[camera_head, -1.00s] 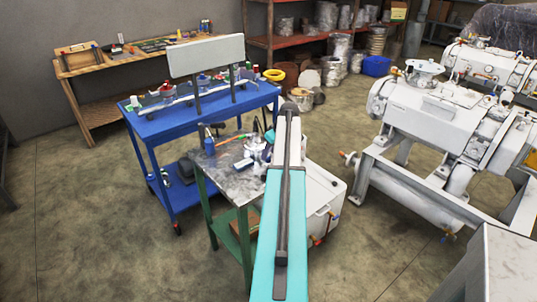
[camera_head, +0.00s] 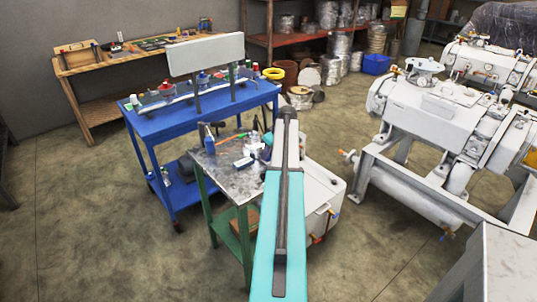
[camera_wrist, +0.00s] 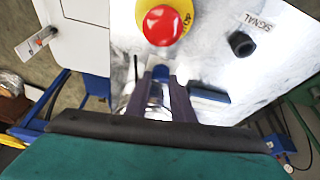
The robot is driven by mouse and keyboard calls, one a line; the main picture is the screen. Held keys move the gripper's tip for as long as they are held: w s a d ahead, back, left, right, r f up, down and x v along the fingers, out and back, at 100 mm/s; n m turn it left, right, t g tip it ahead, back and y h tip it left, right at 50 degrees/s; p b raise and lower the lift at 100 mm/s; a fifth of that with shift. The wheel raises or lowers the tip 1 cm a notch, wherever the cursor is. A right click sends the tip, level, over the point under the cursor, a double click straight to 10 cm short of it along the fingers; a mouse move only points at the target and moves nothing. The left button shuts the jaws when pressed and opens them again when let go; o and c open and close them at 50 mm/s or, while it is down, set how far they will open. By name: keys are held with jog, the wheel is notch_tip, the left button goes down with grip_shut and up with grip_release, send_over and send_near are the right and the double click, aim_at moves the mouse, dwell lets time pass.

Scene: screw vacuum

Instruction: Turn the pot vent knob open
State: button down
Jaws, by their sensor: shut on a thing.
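In the wrist view, my gripper (camera_wrist: 160,84) has its two dark fingers on either side of a small blue piece (camera_wrist: 160,72), which seems to be the pot vent knob. The fingers are shut on it. A shiny silver metal body, seemingly the pot (camera_wrist: 155,101), shows between the fingers and is partly hidden by them. The knob's turn angle cannot be read. In the head view my own arm hides the gripper and most of the pot area on the metal-topped table (camera_head: 225,178).
A red stop button (camera_wrist: 165,24) on a yellow base and a black knob (camera_wrist: 242,43) by a SIGNAL label stand close to my fingers. A blue block (camera_wrist: 208,95) lies right of them. A blue cart (camera_head: 150,128) is behind.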

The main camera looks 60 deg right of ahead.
jog(key=shift+m, duration=0.3)
jog(key=shift+m+h+b, duration=0.3)
jog(key=shift+m+b, duration=0.2)
jog(key=shift+b, duration=0.1)
jog(key=c, duration=1.5)
grip_release()
jog(key=shift+r, duration=0.15)
jog(key=shift+b+v, duration=1.2)
jog(key=shift+v, duration=5.6)
jog(key=shift+w+a+r, duration=0.1)
jog(key=shift+w+r, duration=0.05)
jog(key=shift+r, duration=0.05)
